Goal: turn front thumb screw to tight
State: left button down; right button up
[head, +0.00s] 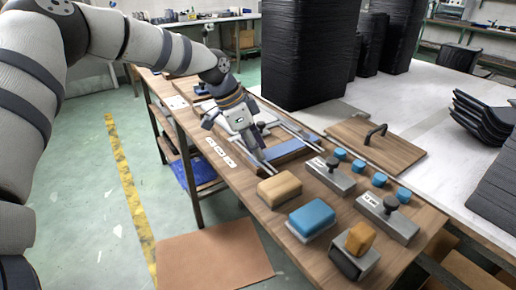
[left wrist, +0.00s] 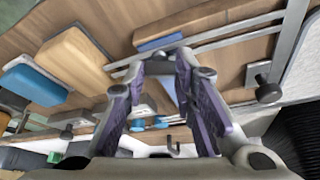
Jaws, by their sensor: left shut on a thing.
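My left gripper (head: 250,140) reaches down over a metal-railed fixture (head: 306,134) on the wooden bench. In the left wrist view its two purple-padded fingers (left wrist: 160,58) come together at a silver rail. They are shut on what appears to be the front thumb screw, which is mostly hidden between the fingertips. A second black knob (left wrist: 268,92) stands free on the fixture's metal crossbar, to the right in the wrist view. A blue bar (head: 287,151) lies between the rails. How far the gripped screw is turned cannot be seen. My right gripper is not in view.
A tan block (head: 280,190), a blue block (head: 312,216) and an orange block (head: 360,237) sit near the bench front. Two metal blocks with black knobs (head: 331,180) (head: 388,219) and several blue cylinders stand right. A handled wooden board (head: 350,145) lies behind them.

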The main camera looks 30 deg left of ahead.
pick_arm(q)
jog(key=m, duration=0.2)
jog(key=m+g+b, duration=0.1)
jog(key=shift+w+a+f+m+h, duration=0.1)
jog(key=shift+w+f+m+h, duration=0.05)
jog(key=shift+f+m+h, duration=0.25)
jog(key=m+g+b, duration=0.2)
jog(key=m, duration=0.2)
jog(key=shift+w+m+b, duration=0.15)
jog(key=shift+m+b, duration=0.15)
jog(key=shift+b, duration=0.1)
jog(key=m+g+b, duration=0.1)
jog(key=m, duration=0.2)
jog(key=shift+w+r, duration=0.1)
jog(key=shift+r, duration=0.05)
jog(key=shift+r+m+g+b, duration=0.1)
jog(key=shift+m+g+b, duration=0.3)
jog(key=shift+m+b, duration=0.4)
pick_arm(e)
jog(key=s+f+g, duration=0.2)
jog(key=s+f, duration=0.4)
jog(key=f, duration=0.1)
pick_arm(q)
jog(key=shift+m, duration=0.3)
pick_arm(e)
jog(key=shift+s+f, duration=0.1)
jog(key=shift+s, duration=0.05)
